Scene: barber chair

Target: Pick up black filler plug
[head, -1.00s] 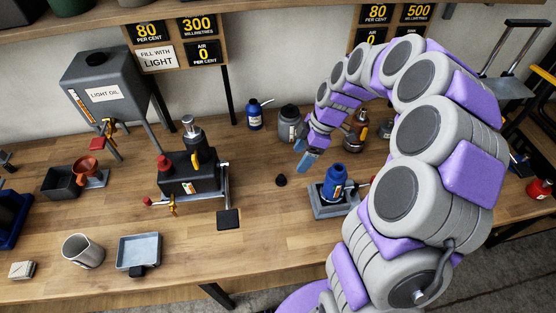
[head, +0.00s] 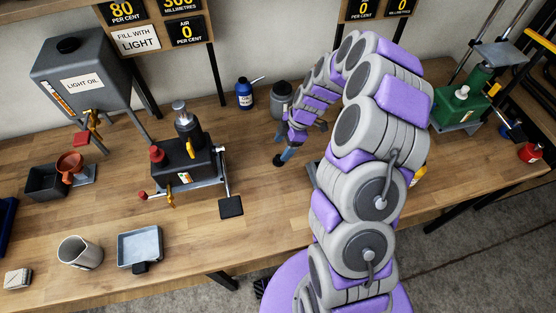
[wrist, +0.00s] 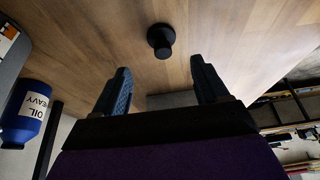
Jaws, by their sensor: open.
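The black filler plug (head: 278,160) is a small round dark piece standing on the wooden bench, right by my fingertips in the head view. In the wrist view the plug (wrist: 161,40) stands on the wood beyond the fingertips, roughly centred between the two blue fingers, and is not held. My gripper (head: 286,157) points down at the bench and is open. Its fingers (wrist: 160,85) are spread wide with nothing between them. How high the fingertips are above the bench is hard to tell.
A black pump unit (head: 188,165) stands left of the gripper. A blue oil can (head: 244,95) and a grey canister (head: 282,99) stand behind it. A blue heavy-oil bottle (wrist: 26,112) is at left in the wrist view. My arm hides part of the bench at right.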

